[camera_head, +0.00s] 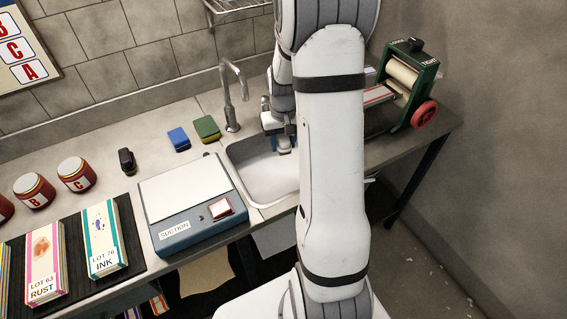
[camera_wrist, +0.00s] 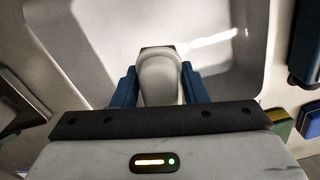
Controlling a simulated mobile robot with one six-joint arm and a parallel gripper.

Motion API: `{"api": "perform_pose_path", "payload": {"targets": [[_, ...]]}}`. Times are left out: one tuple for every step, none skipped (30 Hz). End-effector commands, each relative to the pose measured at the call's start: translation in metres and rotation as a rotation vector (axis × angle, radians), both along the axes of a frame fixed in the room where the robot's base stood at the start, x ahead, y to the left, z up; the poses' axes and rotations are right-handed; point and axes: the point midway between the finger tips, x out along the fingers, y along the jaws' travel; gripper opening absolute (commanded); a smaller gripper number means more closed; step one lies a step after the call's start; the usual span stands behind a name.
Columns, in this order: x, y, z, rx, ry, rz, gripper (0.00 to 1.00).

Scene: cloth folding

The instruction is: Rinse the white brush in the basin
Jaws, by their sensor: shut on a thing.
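The grey-white basin (camera_head: 262,185) is set in the counter, partly behind my arm in the head view. Its pale inside also fills the upper middle of the wrist view (camera_wrist: 95,45). My gripper (camera_head: 284,145) is low over the basin. In the wrist view, its blue fingers (camera_wrist: 160,88) are shut on the white brush (camera_wrist: 159,80) from both sides. The brush's rounded white body shows between the fingers, with a dark edge at its far end. Its bristles cannot be made out. The metal faucet (camera_head: 229,98) stands at the basin's back left; no water stream is visible.
A blue sponge (camera_head: 179,139) and a green sponge (camera_head: 207,129) lie left of the faucet. The suction box (camera_head: 187,203) stands left of the basin. A green roller press (camera_head: 409,85) with a red wheel is at the right. Red jars (camera_head: 76,174) stand far left.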

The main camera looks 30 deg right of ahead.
Motion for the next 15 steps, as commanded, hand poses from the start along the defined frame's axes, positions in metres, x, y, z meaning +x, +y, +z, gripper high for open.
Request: {"api": "perform_pose_path", "payload": {"targets": [[0.0, 0.0, 0.001, 0.0, 0.0, 0.0, 0.15], [0.0, 0.0, 0.002, 0.0, -0.001, 0.0, 0.15], [0.0, 0.0, 0.005, 0.0, -0.001, 0.0, 0.15], [0.0, 0.0, 0.007, 0.0, -0.001, 0.0, 0.15], [0.0, 0.0, 0.009, 0.0, -0.001, 0.0, 0.15], [0.0, 0.0, 0.013, 0.0, -0.002, 0.0, 0.15], [0.0, 0.0, 0.016, 0.0, -0.002, 0.0, 0.15], [0.0, 0.0, 0.02, 0.0, -0.002, 0.0, 0.15], [0.0, 0.0, 0.024, 0.0, -0.002, 0.0, 0.15], [0.0, 0.0, 0.027, 0.0, -0.002, 0.0, 0.15], [0.0, 0.0, 0.03, 0.0, -0.002, 0.0, 0.15], [0.0, 0.0, 0.034, 0.0, -0.001, 0.0, 0.15], [0.0, 0.0, 0.036, 0.0, -0.001, 0.0, 0.15], [0.0, 0.0, 0.038, 0.0, -0.001, 0.0, 0.15], [0.0, 0.0, 0.04, 0.0, 0.0, 0.0, 0.15]]}}
